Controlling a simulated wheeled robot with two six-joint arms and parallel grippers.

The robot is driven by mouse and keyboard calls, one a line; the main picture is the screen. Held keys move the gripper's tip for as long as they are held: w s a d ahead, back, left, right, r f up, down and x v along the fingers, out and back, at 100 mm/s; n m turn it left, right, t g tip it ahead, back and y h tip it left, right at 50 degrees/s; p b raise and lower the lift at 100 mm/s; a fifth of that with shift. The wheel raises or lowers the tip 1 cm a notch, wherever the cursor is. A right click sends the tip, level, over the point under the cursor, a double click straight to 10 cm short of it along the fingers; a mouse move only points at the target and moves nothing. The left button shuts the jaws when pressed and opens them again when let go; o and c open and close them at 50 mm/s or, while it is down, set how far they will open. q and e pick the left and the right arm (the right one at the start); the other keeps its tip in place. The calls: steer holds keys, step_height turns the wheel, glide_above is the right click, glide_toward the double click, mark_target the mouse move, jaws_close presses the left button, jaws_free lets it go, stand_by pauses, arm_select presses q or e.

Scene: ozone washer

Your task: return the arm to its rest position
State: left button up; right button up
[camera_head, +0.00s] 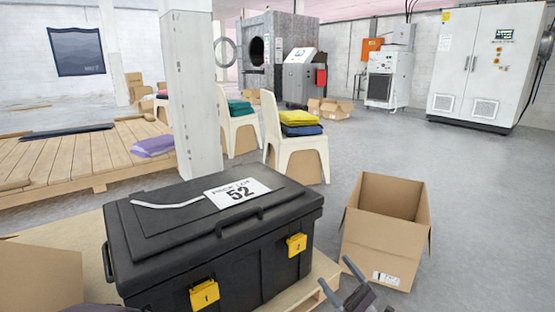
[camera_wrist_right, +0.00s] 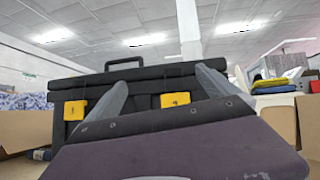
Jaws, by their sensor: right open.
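My right gripper (camera_head: 337,275) is at the lower edge of the head view, in front of the black case's right end. In the right wrist view its two grey fingers (camera_wrist_right: 163,82) are spread apart with nothing between them. The black case (camera_head: 160,235) fills the lower left of the head view, lid down, and stands beyond the fingers in the wrist view (camera_wrist_right: 140,85). It has two yellow latches, a handle, a white strip and a card reading 52. My left gripper is not in view.
An open, empty-looking cardboard box (camera_head: 385,240) stands right of the case. Another cardboard piece (camera_head: 40,275) is at the lower left. White chairs (camera_head: 297,160) with folded cloths and a pillar (camera_head: 193,100) stand behind. Grey floor (camera_head: 480,200) is clear on the right.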

steer(key=s+a+r+n+g+y+p, duration=0.15)
steer(key=a+r+n+g+p, duration=0.35)
steer(key=r, duration=0.7)
steer(key=s+a+r+n+g+y+p, duration=0.1)
steer(key=a+r+n+g+y+p, duration=0.2)
steer(key=a+r+g, duration=0.65)
steer(key=s+a+r+n+g+h+p, duration=0.2)
steer(key=s+a+r+n+h+p, duration=0.15)
steer(key=s+a+r+h, duration=0.35)
steer(key=s+d+f+n+g+h+p, duration=0.1)
steer(key=s+d+f+n+h, duration=0.15)
steer(key=s, duration=0.35)
steer(key=s+d+f+n+g+h+p, duration=0.1)
steer(key=s+f+h, duration=0.15)
steer(key=s, duration=0.45)
steer(key=s+d+f+n+g+h+p, duration=0.1)
steer(key=s+d+n+h+p, duration=0.15)
steer(key=s, duration=0.35)
steer(key=s+d+f+n+t+h, duration=0.1)
steer(key=s+d+f+n+h, duration=0.3)
steer(key=d, duration=0.3)
steer(key=s+d+f+n+t+h, duration=0.1)
steer(key=d+f+n+h, duration=0.1)
steer(key=d+f+h, duration=0.35)
step_height(320, 180, up, 38)
steer(key=w+d+n+t+p, duration=0.1)
steer(key=w+d+p, duration=0.1)
steer(key=p, duration=3.5)
steer(key=shift+w+y, duration=0.35)
steer(key=shift+y, duration=0.1)
